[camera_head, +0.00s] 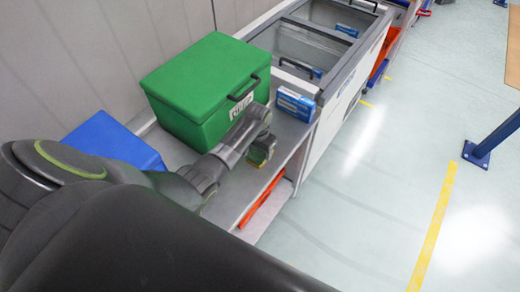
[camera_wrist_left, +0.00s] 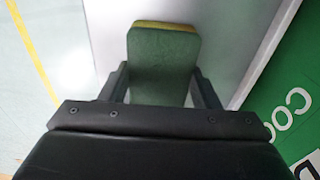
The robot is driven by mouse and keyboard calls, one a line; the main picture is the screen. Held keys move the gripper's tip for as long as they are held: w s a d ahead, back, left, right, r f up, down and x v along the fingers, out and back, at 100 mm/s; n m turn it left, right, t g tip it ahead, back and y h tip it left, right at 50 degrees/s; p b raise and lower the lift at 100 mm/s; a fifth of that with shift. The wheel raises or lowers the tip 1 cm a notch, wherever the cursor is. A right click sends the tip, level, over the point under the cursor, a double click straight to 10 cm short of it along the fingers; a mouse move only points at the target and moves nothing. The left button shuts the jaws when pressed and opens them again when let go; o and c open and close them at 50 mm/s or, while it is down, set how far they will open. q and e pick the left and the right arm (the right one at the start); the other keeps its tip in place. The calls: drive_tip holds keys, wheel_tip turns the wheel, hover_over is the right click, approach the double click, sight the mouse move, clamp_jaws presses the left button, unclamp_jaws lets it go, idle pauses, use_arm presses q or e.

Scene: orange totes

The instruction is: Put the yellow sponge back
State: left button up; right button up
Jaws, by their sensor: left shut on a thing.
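My left gripper (camera_head: 262,148) is over the front part of the grey shelf top (camera_head: 234,187), in front of the green box. It is shut on the sponge (camera_head: 259,157), which shows small and dark with a yellow edge in the head view. In the left wrist view the sponge (camera_wrist_left: 163,65) has a green face and a thin yellow far edge, held between the two fingers of the left gripper (camera_wrist_left: 163,88). I cannot tell whether the sponge touches the shelf top. My right gripper is not in view.
A green lidded box (camera_head: 205,85) with a black handle stands behind the gripper. A blue box (camera_head: 115,140) is at left. A small blue-and-white carton (camera_head: 295,104) stands right of the gripper, beside a glass-topped freezer (camera_head: 310,45). An orange item (camera_head: 262,200) lies on the lower shelf.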

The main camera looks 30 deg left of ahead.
sight(259, 153)
use_arm(q)
drive_tip(key=shift+f, duration=0.15)
drive_tip(key=o, duration=1.4)
wheel_tip(259, 153, up, 12)
drive_tip(key=shift+s+r, duration=0.2)
drive_tip(key=shift+s, duration=0.15)
